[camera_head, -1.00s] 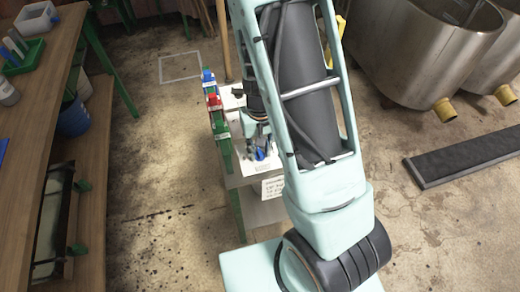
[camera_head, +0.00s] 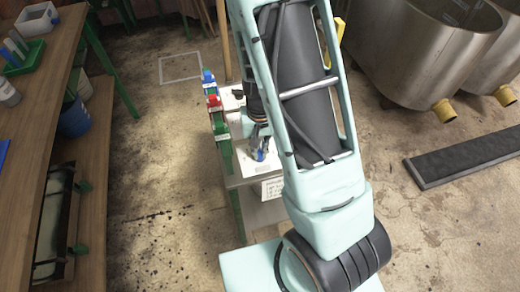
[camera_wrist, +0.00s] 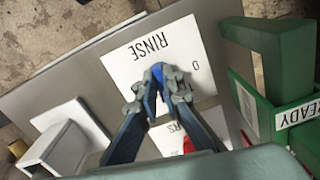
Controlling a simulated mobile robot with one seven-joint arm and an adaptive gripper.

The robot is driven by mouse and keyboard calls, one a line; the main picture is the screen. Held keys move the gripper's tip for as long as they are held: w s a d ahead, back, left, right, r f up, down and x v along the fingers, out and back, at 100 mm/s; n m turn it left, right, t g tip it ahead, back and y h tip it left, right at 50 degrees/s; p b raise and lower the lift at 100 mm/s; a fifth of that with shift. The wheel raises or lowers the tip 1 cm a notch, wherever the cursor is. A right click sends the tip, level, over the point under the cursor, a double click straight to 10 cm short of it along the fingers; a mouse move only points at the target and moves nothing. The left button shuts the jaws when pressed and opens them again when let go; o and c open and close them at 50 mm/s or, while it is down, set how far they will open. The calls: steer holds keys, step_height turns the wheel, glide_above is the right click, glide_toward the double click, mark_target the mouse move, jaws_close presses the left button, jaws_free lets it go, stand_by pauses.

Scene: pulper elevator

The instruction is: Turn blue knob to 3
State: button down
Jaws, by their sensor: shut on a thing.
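The blue knob (camera_wrist: 157,72) stands on a white plate (camera_wrist: 125,65) that reads RINSE upside down in the wrist view. My gripper (camera_wrist: 157,84) is shut on the knob, one grey fingertip on each side, and covers most of it. A 0 shows on the plate to the right of the fingers; other marks and the knob's pointer are hidden or too small to read. In the head view a bit of the blue knob (camera_head: 260,155) shows at the tip of my gripper (camera_head: 261,148), partly behind my arm.
A green holder labelled READY (camera_wrist: 290,115) stands close on the right in the wrist view. A square grey part (camera_wrist: 62,148) is at the left, and a red part (camera_wrist: 188,145) shows between the fingers. Blue, red and green holders line the panel's left edge in the head view.

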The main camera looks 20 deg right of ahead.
steer(key=m+p, duration=0.1)
steer(key=m, duration=0.5)
steer(key=shift+w+a+p, duration=0.1)
steer(key=shift+p, duration=0.25)
stand_by(0.4)
steer(key=c, duration=2.1)
jaws_free()
steer(key=shift+r, duration=0.1)
step_height(320, 180, up, 12)
steer(key=shift+f, duration=0.1)
